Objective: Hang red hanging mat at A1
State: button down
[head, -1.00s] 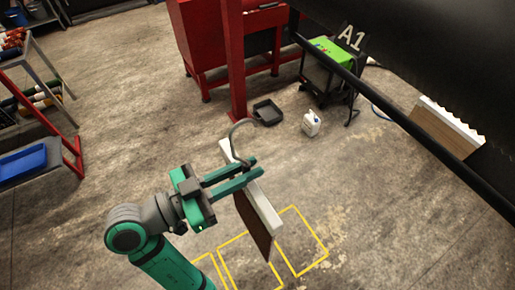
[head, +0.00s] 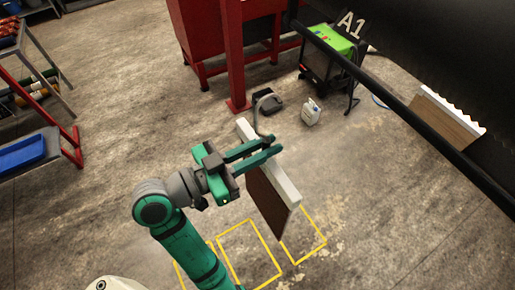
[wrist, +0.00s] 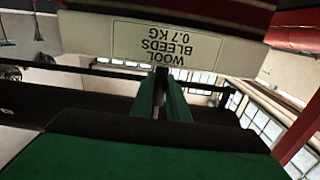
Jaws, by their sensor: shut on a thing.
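My gripper (head: 271,147) is shut on the hanging mat, at its white top bar (head: 285,183). A dark reddish-brown mat sheet (head: 266,203) hangs below the bar, tilted in the head view, and a grey hook (head: 258,107) rises from it.
A brown piece with a white scalloped edge (head: 452,107) shows beyond the rail at right. A red post (head: 234,55), a green-topped machine (head: 333,45), a white jug (head: 311,112) and a dark tray stand behind. Yellow outlines (head: 250,250) mark the floor. A rack is at left.

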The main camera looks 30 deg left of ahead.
jog(key=x, duration=2.4)
jog(key=shift+w+d+r, duration=0.2)
jog(key=shift+w, duration=0.1)
dwell(1.9)
dwell(0.3)
jog(key=shift+f, duration=2.05)
jog(key=c, duration=1.6)
grip_release()
jog(key=shift+c, duration=0.2)
jog(key=shift+w+f, duration=0.1)
